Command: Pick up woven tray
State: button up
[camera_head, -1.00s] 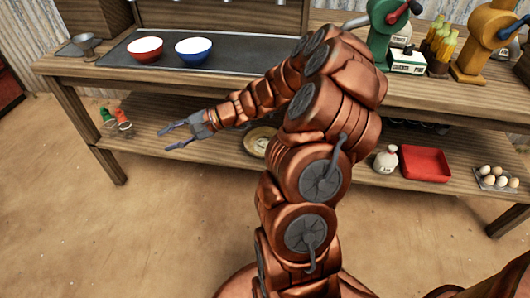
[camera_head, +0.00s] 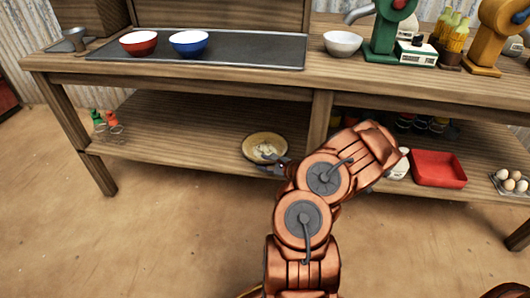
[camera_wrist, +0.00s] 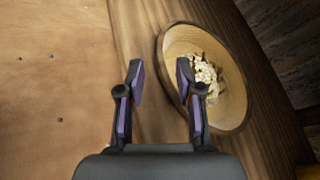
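The woven tray (camera_head: 248,150) is a round, shallow, straw-coloured dish on the lower shelf, with pale pieces lying in it. It also shows in the wrist view (camera_wrist: 236,98), right of centre. My gripper (camera_head: 273,160) is at the tray's near right side in the head view, small and partly hidden by my arm. In the wrist view my gripper (camera_wrist: 159,76) is open with nothing between its fingers. The right finger overlaps the tray's left rim and the left finger is outside it. I cannot tell whether the finger touches the rim.
The lower shelf (camera_head: 190,145) is clear left of the tray, up to bottles (camera_head: 105,122) at its left end. A red bin (camera_head: 438,168) and eggs (camera_head: 512,182) are to the right. The countertop (camera_head: 290,78) overhangs the shelf, with a post (camera_head: 318,120) near the tray.

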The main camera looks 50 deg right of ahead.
aim_at(254, 159)
jog(key=shift+d+b+x, duration=0.15)
jog(key=shift+b+x, duration=0.45)
jog(key=shift+x, duration=1.05)
jog(key=shift+d+b+x, duration=0.1)
jog(key=shift+b+x, duration=0.5)
jog(key=shift+x, duration=1.1)
jog(key=shift+r, duration=0.1)
grip_shut()
